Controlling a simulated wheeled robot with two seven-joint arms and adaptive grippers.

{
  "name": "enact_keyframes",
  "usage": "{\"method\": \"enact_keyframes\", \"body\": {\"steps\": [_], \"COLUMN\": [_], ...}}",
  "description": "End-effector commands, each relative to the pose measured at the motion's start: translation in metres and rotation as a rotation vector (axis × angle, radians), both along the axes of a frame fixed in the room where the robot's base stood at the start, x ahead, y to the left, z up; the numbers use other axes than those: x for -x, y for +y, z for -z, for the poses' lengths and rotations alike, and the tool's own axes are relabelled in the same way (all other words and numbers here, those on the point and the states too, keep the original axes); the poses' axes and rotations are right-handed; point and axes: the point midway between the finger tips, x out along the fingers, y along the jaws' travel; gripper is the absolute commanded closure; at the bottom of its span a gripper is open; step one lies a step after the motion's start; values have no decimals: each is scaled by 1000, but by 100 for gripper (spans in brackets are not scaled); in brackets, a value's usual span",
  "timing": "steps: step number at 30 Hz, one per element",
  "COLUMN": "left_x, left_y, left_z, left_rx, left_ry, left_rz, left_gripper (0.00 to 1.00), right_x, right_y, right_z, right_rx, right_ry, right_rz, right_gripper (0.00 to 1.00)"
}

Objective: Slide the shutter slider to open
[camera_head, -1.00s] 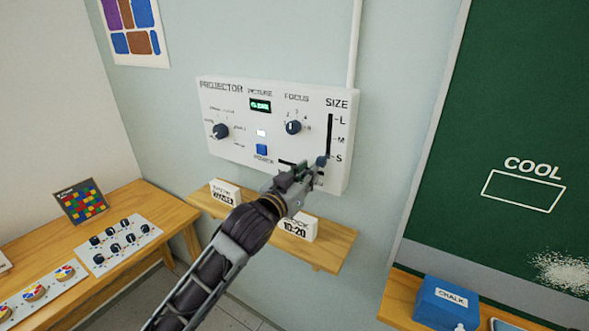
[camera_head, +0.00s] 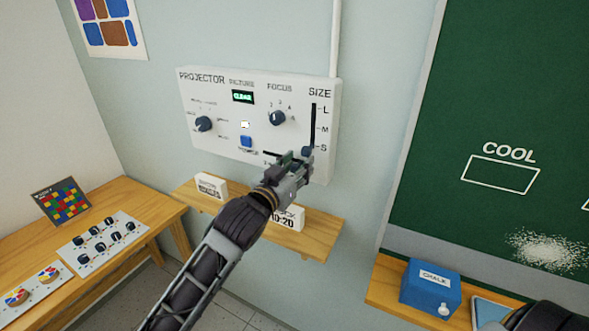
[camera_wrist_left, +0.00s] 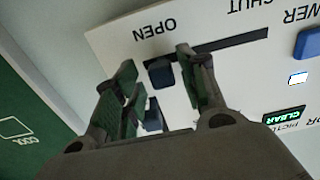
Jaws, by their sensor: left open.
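The white projector panel (camera_head: 215,150) hangs on the wall. Its shutter slot (camera_head: 273,154) runs along the lower edge, partly hidden by my left gripper (camera_head: 297,165). In the left wrist view the slot (camera_wrist_left: 225,44) runs between the OPEN and SHUT labels. The dark blue shutter slider (camera_wrist_left: 162,73) is at the slot's OPEN end. My left gripper (camera_wrist_left: 160,88) is open, with the slider between its two fingers; I cannot tell whether either touches it. My right gripper is not in view.
The size knob (camera_head: 307,151) sits at S, close to my left gripper. A wooden shelf (camera_head: 322,232) with small signs is below the panel. A table (camera_head: 150,200) is at left, and a blue chalk box (camera_head: 430,290) is at lower right.

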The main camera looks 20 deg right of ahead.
Motion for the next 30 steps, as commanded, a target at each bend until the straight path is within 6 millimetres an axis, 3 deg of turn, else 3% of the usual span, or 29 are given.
{"method": "enact_keyframes", "body": {"steps": [11,30], "left_x": [8,48], "left_y": [12,61], "left_z": [0,0], "left_rx": [0,0], "left_ry": [0,0], "left_rz": [-1,0], "left_gripper": [59,59], "right_x": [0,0], "right_y": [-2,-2], "right_z": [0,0], "right_rx": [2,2], "right_ry": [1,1], "right_rz": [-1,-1], "right_gripper": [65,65]}}
